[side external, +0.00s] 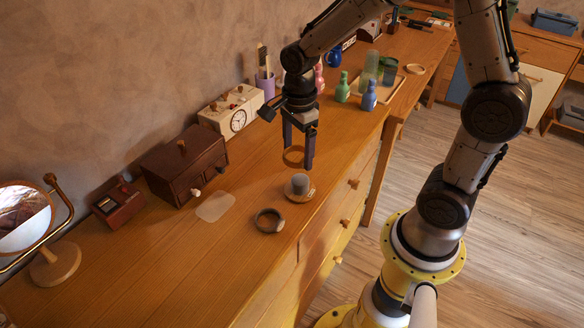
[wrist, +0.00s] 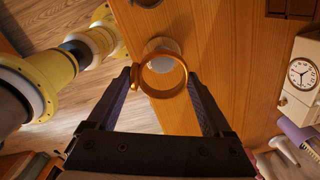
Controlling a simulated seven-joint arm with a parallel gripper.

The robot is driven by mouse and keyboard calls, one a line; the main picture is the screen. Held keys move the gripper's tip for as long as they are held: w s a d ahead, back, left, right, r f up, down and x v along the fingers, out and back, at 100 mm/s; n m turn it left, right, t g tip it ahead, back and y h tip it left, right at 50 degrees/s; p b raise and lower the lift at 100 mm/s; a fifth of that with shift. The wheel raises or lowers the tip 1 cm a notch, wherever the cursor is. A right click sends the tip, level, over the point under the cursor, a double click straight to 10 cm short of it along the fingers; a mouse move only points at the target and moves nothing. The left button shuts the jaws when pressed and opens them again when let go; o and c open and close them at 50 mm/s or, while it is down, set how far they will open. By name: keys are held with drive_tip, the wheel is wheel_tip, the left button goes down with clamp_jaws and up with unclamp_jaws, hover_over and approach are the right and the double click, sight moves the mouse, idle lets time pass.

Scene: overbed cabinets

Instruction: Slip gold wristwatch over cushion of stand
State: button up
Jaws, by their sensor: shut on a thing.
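My gripper (side external: 297,157) points down over the dresser top and is shut on the gold wristwatch (side external: 293,163), a closed ring held between the fingertips. In the wrist view the wristwatch (wrist: 147,89) spans the gap between the two fingers (wrist: 162,78). The stand (side external: 300,196) is a pale round base with a grey upright cushion (side external: 299,182). It stands on the dresser just below the wristwatch, with a gap between them. In the wrist view the stand (wrist: 160,46) shows partly behind the ring's upper part.
A darker ring-shaped watch (side external: 269,221) lies left of the stand. A pale flat mat (side external: 215,207), brown box (side external: 184,166), clock (side external: 236,119) and round mirror (side external: 28,220) are farther left and back. The dresser's front edge is close by.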

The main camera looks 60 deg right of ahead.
sight(301, 179)
drive_tip(key=shift+s+d+f+m, duration=0.15)
drive_tip(key=shift+d+m, duration=0.15)
drive_tip(key=shift+d, duration=0.45)
drive_tip(key=shift+f, duration=0.1)
drive_tip(key=shift+f, duration=2.7)
drive_tip(key=shift+f, duration=2.75)
drive_tip(key=o, duration=1.2)
drive_tip(key=shift+r, duration=0.1)
wheel_tip(301, 179, up, 14)
drive_tip(key=shift+f, duration=0.15)
